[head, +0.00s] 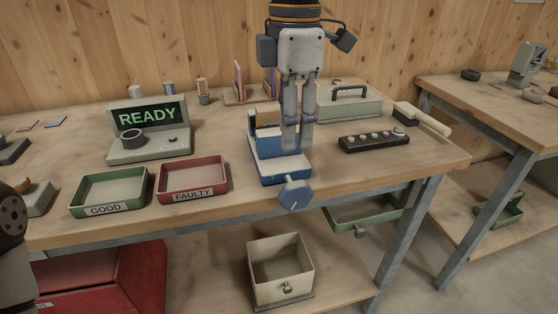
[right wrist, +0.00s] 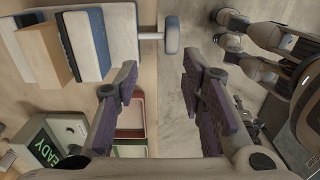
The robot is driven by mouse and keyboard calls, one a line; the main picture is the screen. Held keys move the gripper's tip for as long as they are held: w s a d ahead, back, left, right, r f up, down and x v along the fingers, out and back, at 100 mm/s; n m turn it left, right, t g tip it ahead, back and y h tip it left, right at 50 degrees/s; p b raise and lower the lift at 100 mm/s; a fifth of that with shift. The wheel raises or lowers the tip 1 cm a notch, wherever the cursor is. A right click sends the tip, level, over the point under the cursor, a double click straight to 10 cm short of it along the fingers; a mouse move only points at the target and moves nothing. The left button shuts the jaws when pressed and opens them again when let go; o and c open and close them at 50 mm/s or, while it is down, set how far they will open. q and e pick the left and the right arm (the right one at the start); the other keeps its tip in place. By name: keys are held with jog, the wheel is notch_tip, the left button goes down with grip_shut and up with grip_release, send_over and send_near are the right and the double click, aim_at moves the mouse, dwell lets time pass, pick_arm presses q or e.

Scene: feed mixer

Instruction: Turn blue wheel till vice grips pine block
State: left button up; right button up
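The blue vice (head: 277,168) stands at the bench's front edge, and its blue wheel (head: 296,194) sticks out over that edge. The right wrist view shows the wheel (right wrist: 172,35) edge-on at the end of a pale shaft. The pine block (right wrist: 42,55) sits in the vice behind the blue jaw (right wrist: 92,42); I cannot tell whether the jaw touches it. In the head view, my right gripper (head: 298,145) points down in front of the vice and hides part of it. Its fingers (right wrist: 162,85) are apart and empty, beside the wheel. My left gripper is out of view.
A READY display (head: 148,118), a green GOOD tray (head: 110,208) and a red FAULTY tray (head: 192,195) stand left of the vice. A button box (head: 374,142), a grey handled case (head: 348,103) and a brush (head: 422,120) lie right. An open box (head: 281,270) is below.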

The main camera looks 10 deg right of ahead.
aim_at(293, 183)
jog(key=shift+s+f, duration=0.95)
jog(key=shift+s, duration=0.1)
notch_tip(293, 183, down, 9)
jog(key=shift+w+f+p, duration=0.1)
jog(key=shift+f+p, duration=0.1)
jog(key=shift+p, duration=0.1)
jog(key=shift+c, duration=0.6)
grip_shut()
